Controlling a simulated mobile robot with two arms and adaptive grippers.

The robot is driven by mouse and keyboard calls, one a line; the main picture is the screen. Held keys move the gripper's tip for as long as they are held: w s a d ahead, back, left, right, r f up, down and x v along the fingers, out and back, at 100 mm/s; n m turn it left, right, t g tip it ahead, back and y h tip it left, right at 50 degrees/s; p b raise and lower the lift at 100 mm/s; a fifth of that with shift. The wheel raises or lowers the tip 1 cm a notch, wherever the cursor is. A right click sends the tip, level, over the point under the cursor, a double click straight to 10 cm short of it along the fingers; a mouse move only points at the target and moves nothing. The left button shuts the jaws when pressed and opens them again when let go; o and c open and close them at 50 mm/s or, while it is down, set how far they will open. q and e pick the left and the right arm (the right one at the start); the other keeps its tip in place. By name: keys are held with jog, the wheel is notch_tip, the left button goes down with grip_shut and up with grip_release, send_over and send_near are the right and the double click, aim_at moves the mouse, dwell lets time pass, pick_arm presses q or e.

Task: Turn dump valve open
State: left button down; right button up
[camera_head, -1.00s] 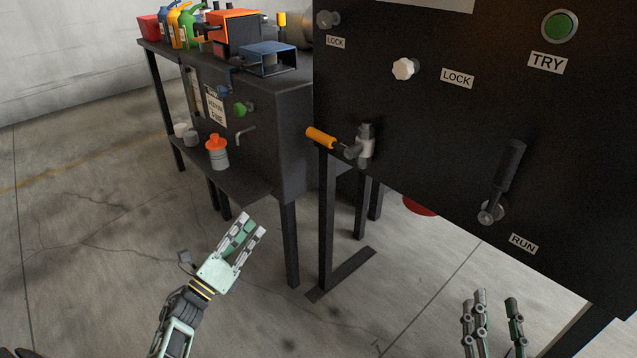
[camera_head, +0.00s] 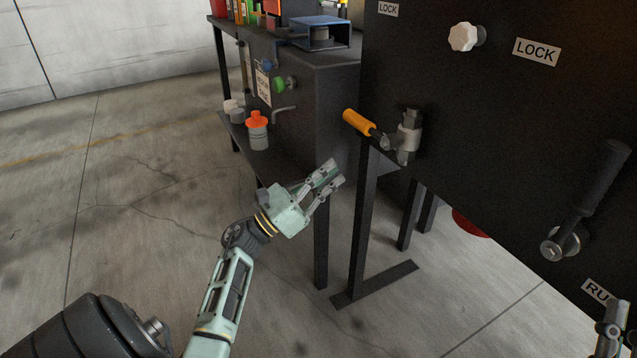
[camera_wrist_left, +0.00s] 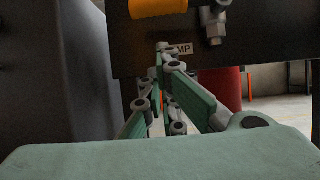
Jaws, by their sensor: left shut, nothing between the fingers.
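The dump valve has an orange handle (camera_head: 358,122) on a grey metal valve body (camera_head: 408,138), at the lower left edge of the black panel. The handle sticks out to the left. In the left wrist view the orange handle (camera_wrist_left: 158,7) is at the top, above a partly hidden label ending in "MP" (camera_wrist_left: 183,48). My left gripper (camera_head: 332,174) is shut and empty, below and left of the handle and apart from it. Its fingers (camera_wrist_left: 166,58) point toward the panel. Only part of my right gripper (camera_head: 612,335) shows, in the bottom right corner.
The black panel (camera_head: 490,120) carries a white knob (camera_head: 464,37) and a black lever (camera_head: 600,180). A dark bench (camera_head: 335,100) with several bottles stands behind to the left, its leg near my left gripper. Open concrete floor lies left.

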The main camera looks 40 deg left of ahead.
pick_arm(q)
jog(key=w+d+r, duration=0.2)
jog(key=w+r, duration=0.2)
jog(key=r, duration=0.1)
jog(key=shift+w+r, duration=0.25)
jog(key=shift+r, duration=0.05)
pick_arm(e)
jog(key=shift+w+f+g, duration=0.4)
jog(key=shift+w+f, duration=0.1)
jog(key=shift+f, duration=0.05)
pick_arm(q)
jog(key=shift+a, duration=0.1)
